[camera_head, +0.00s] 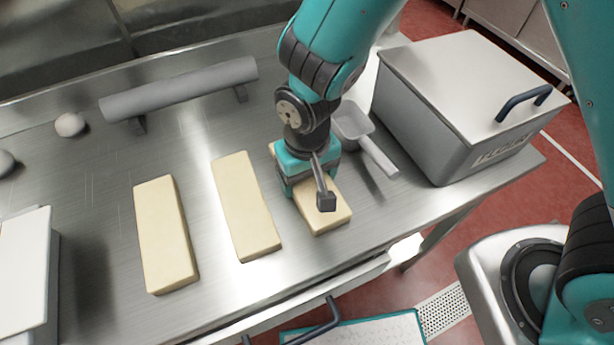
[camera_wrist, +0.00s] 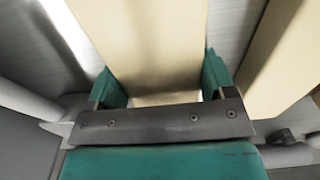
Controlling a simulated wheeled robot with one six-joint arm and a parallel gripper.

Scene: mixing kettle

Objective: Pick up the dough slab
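Three pale, cream-coloured dough slabs lie side by side on the steel table: a left one (camera_head: 166,235), a middle one (camera_head: 246,207) and a right one (camera_head: 338,207). My gripper (camera_head: 303,182) is down over the right slab and hides its middle. In the wrist view my gripper (camera_wrist: 160,88) has one finger on each side of this slab (camera_wrist: 150,35). The slab fills nearly all the space between the fingers; I cannot tell whether both press on it. A neighbouring slab (camera_wrist: 283,55) lies to the right there. The right slab appears to rest on the table.
A metal scoop (camera_head: 365,140) lies right of my gripper, beside a large lidded steel box (camera_head: 450,100). A grey rolling pin (camera_head: 180,88) lies behind the slabs. A round dough ball (camera_head: 70,124) and a white-topped box (camera_head: 25,265) are at the left.

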